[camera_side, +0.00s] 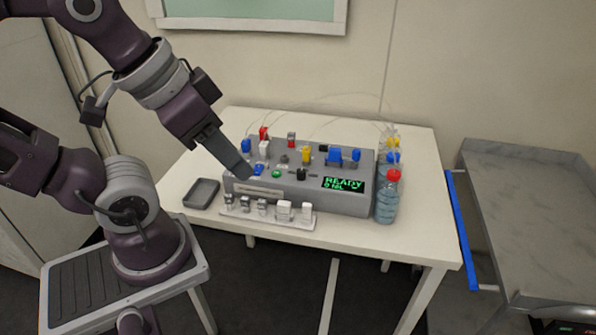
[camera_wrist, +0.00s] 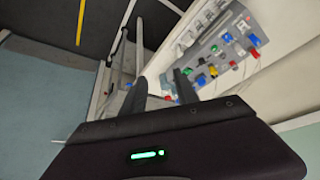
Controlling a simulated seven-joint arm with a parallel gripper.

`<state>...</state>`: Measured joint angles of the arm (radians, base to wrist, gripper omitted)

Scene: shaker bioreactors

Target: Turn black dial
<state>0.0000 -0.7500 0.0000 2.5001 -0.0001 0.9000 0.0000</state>
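The grey bioreactor box (camera_side: 340,201) stands on the white table. A small black dial (camera_side: 301,174) sits on its top panel, between a green button (camera_side: 277,174) and the lit display (camera_side: 344,184) reading READY. I cannot pick out the dial surely in the wrist view. My gripper (camera_side: 244,172) hangs over the box's left end, left of the dial and apart from it. In the wrist view my gripper (camera_wrist: 160,80) has its two dark fingers spread with a gap and nothing held between them.
Red, white, yellow and blue fittings crowd the box top. Bottles (camera_side: 387,205) stand at its right end. A white rack (camera_side: 266,215) of small vials lies in front, and a dark tray (camera_side: 202,193) at left. The table's front right is clear.

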